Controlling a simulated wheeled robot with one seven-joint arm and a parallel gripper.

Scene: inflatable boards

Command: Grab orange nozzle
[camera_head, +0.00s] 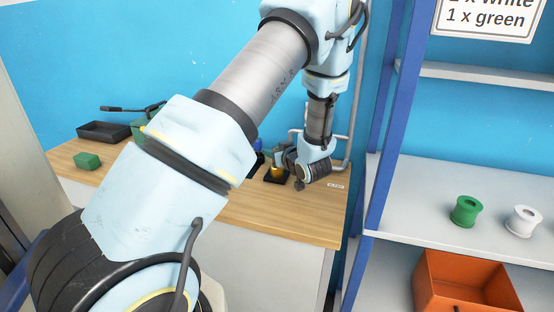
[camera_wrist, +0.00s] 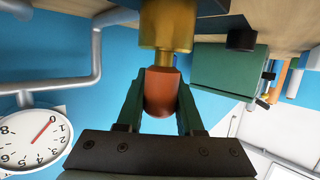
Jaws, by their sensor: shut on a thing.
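The orange nozzle (camera_wrist: 161,92) is in the middle of the wrist view, between the two green fingers of my gripper (camera_wrist: 160,84). The fingers are shut on its sides. The nozzle's upper end in the picture meets a brass-coloured fitting (camera_wrist: 168,25), which joins a dark base at the table. The wrist view looks upside down, with the tabletop along its top edge. In the head view my gripper (camera_head: 282,158) is low at the back right of the wooden table, beside the fitting on its black base (camera_head: 277,179). The nozzle is too small to make out there.
The wooden table (camera_head: 270,217) holds a green block (camera_head: 87,161) and a black tray (camera_head: 104,132) at left. A pressure gauge (camera_wrist: 33,138) and grey pipes (camera_wrist: 96,50) are close by. A blue rack post (camera_head: 388,130) stands right of the table, with shelves holding spools (camera_head: 466,211) and an orange bin (camera_head: 465,285).

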